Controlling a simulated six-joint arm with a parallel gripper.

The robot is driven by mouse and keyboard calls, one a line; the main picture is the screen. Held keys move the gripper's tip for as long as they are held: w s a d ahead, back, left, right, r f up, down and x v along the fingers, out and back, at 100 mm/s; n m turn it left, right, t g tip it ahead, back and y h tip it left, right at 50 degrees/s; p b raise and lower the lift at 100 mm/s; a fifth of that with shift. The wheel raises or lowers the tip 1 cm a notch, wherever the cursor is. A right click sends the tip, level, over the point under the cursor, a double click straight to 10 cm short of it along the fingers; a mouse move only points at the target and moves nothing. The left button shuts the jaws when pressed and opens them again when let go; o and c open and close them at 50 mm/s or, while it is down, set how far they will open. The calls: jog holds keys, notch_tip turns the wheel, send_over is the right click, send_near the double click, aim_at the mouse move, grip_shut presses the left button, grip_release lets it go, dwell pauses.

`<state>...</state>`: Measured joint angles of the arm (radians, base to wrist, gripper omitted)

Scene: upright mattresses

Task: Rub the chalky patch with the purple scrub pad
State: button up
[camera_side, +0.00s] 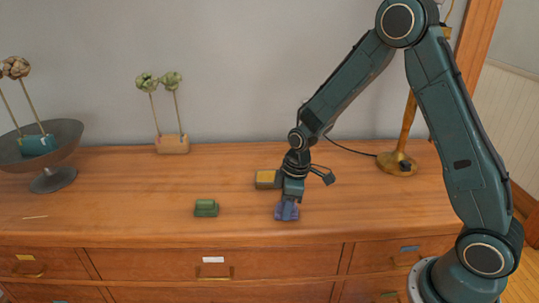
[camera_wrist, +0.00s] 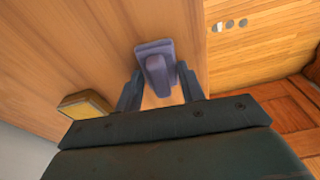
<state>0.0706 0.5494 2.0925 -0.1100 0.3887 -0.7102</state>
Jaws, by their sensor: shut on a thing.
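The purple scrub pad (camera_side: 287,212) is near the front edge of the wooden dresser top, right of centre. My gripper (camera_side: 289,199) points down over it and is shut on its raised grip. In the wrist view the pad (camera_wrist: 155,50) shows a flat base and a narrower grip, with the gripper fingers (camera_wrist: 157,84) on either side. The pad looks at or very near the surface; I cannot tell if it touches. A thin pale mark (camera_side: 35,217) lies at the far left of the top; I cannot tell whether it is the chalky patch.
A yellow-topped block (camera_side: 266,179) stands just behind my gripper. A green block (camera_side: 206,208) sits to its left. Behind are a flower holder (camera_side: 172,146), a dark footed bowl (camera_side: 68,150) at left, and a brass lamp base (camera_side: 397,164) at right. The front left is mostly clear.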

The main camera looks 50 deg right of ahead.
aim_at(270, 215)
jog(key=shift+a, duration=0.1)
jog(key=shift+w+a, duration=1.25)
jog(key=shift+w, duration=0.1)
jog(key=shift+w+a, duration=1.3)
jog(key=shift+w, duration=0.05)
jog(key=shift+s+d, duration=1.35)
jog(key=shift+s+d, duration=1.3)
jog(key=shift+s, duration=0.05)
